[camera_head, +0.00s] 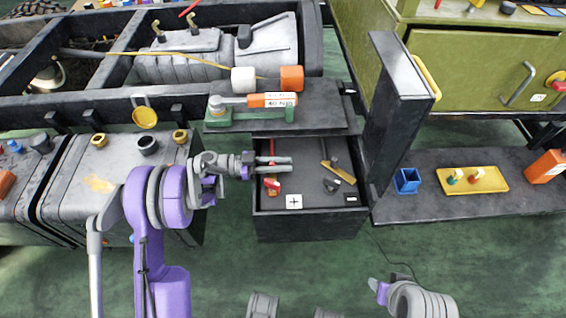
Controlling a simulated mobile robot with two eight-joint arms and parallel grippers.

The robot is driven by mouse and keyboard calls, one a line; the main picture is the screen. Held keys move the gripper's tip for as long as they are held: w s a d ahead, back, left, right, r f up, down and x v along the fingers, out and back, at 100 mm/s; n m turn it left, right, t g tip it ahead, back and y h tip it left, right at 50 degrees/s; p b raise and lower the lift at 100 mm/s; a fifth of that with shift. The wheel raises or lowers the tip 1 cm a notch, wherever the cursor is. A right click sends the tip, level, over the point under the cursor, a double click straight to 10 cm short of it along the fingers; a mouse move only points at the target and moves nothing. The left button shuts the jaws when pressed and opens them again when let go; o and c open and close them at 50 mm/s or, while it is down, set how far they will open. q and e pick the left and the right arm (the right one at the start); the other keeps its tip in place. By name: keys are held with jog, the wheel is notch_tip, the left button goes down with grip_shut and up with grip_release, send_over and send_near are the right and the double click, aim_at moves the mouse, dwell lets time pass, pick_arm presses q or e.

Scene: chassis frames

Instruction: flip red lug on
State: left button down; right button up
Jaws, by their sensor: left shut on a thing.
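My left gripper (281,165) reaches in from the left over an open dark drawer (268,222). Its fingers are shut across a thin red-handled tool (272,186) in the left part of the drawer, and they hide the tool's middle. The tool's red ends show above and below the fingers. I cannot tell for sure which thing is the red lug. A red-tipped lever (190,9) stands at the top by the grey engine block, and a red knob (559,87) sits at the right edge. Part of my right gripper (379,289) shows at the bottom; its finger gap is not clear.
A dark upright panel (390,110) stands right of the drawer. The right shelf (450,207) holds a blue box (407,181) and a yellow tray (495,185). Green floor is open below.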

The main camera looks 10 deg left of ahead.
pick_arm(q)
jog(key=c, duration=0.8)
grip_release()
jog(key=shift+o, duration=0.2)
notch_tip(320, 180, up, 10)
jog(key=p, duration=0.2)
jog(key=shift+p, duration=0.3)
